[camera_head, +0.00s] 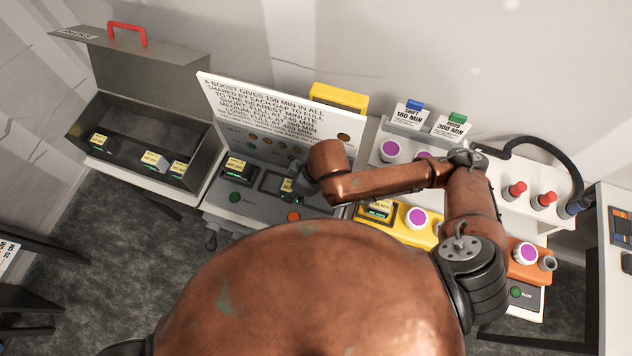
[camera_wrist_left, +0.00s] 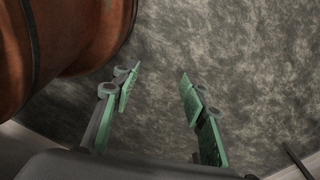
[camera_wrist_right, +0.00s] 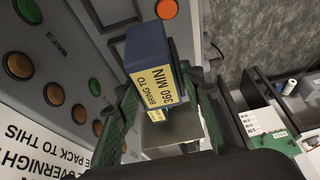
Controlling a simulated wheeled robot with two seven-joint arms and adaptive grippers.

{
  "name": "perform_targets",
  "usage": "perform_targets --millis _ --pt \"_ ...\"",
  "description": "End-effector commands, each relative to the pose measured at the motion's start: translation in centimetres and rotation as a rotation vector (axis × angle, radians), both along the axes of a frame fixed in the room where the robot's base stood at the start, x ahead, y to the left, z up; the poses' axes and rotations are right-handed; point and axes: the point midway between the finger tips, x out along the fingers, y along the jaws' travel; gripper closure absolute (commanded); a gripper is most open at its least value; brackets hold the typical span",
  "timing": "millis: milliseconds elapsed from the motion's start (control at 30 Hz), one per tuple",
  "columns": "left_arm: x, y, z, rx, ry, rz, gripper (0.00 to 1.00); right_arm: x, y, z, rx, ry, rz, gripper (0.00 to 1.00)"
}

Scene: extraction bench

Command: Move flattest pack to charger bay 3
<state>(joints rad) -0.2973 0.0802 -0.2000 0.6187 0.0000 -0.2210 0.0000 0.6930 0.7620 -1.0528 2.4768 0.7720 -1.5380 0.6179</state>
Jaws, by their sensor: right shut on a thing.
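My right gripper (camera_head: 304,184) is shut on a dark blue-grey pack (camera_wrist_right: 150,48) with a yellow label reading "BRING TO 360 MIN". In the right wrist view the pack sits between the green fingers, close to the grey charger panel (camera_wrist_right: 75,75), where a "BAY 3" marking shows. In the head view the held pack (camera_head: 287,185) is at the middle bay, partly hidden by my gripper; I cannot tell whether it is fully seated. Another labelled pack (camera_head: 236,166) sits in the bay to its left. My left gripper (camera_wrist_left: 155,78) is open and empty above the floor.
An open grey case (camera_head: 120,165) with several labelled packs stands at the left. A large instruction sign (camera_head: 265,110) rises behind the charger. A yellow unit (camera_head: 400,220), purple-topped jars and red-topped bottles stand to the right. My right arm spans the bench.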

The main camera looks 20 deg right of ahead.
Motion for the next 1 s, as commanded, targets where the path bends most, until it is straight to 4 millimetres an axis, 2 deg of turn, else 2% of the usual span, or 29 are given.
perform_targets --millis 33,167,300,400,467,567,700,800,867,1000 --pt "-0.5 0.0 0.3 0.001 0.006 0.001 0.6 0.3 -1.4 -0.5 -0.003 0.001 -0.007 1.0" --pt "-0.6 0.0 0.7 0.0 0.007 0.001 0.6 1.8 -4.2 -2.2 -0.006 0.01 -0.007 1.0" --pt "-2.0 0.0 0.8 0.0 0.021 0.005 0.6 3.6 -6.0 -5.3 -0.005 0.023 -0.004 1.0" --pt "-3.2 0.0 0.9 0.001 0.034 0.009 0.6 4.2 -6.9 -6.7 -0.004 0.025 -0.003 1.0" --pt "-3.3 0.0 0.9 0.001 0.037 0.009 0.6 4.2 -7.2 -7.1 -0.003 0.023 -0.001 1.0" --pt "-1.4 0.0 0.9 0.001 0.017 0.003 0.6 4.2 -7.6 -7.4 -0.002 0.022 -0.001 1.0" --pt "2.6 -0.2 1.2 -0.003 -0.034 -0.006 0.6 3.8 -8.1 -8.0 -0.002 0.02 -0.001 1.0" --pt "4.0 -0.3 1.6 -0.004 -0.049 -0.01 0.6 3.8 -8.4 -9.2 -0.002 0.022 0.0 1.0" --pt "3.3 -0.2 1.8 -0.003 -0.042 -0.008 0.6 3.8 -8.4 -10.2 -0.003 0.024 0.0 1.0" --pt "-0.8 -0.1 1.8 -0.001 0.008 0.003 0.6 4.1 -8.3 -11.4 -0.003 0.021 0.0 1.0"
